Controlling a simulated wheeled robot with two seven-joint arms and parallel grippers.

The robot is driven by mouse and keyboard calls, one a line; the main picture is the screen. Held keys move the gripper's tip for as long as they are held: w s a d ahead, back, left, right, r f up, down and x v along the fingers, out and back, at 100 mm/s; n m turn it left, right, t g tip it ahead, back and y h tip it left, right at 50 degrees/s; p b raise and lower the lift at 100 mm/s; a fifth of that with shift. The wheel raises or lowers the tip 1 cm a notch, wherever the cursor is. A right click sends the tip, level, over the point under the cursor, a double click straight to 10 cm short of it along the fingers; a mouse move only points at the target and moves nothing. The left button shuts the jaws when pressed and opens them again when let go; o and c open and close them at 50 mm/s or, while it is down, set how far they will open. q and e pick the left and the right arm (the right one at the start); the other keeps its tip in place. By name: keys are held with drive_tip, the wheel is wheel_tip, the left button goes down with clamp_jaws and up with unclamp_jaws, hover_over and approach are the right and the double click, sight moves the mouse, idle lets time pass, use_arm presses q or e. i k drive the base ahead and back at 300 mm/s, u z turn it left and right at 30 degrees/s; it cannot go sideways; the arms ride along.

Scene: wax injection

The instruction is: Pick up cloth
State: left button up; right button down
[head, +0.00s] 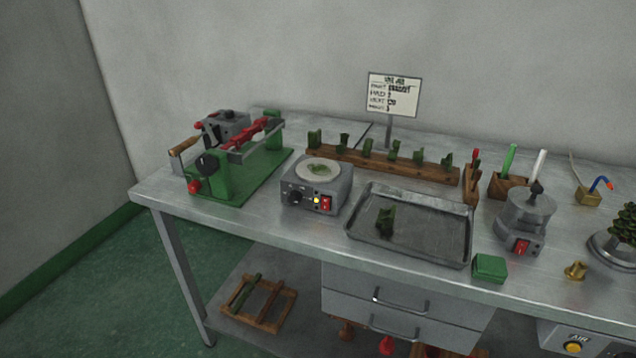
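A small green square block-like thing (489,267) lies near the table's front edge, just right of the metal tray. It may be the folded cloth, but I cannot tell for sure. No other cloth is clearly visible. Neither of my grippers is in the head view.
The metal table (265,232) holds a green-based machine (240,170), a grey heater unit (317,185), a shallow tray (455,240) with a green piece (384,221), a wooden rack (420,168), a grey pot with a red switch (525,222) and a brass fitting (575,271).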

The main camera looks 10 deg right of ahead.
sight(489, 268)
drive_tip(key=z, duration=1.5)
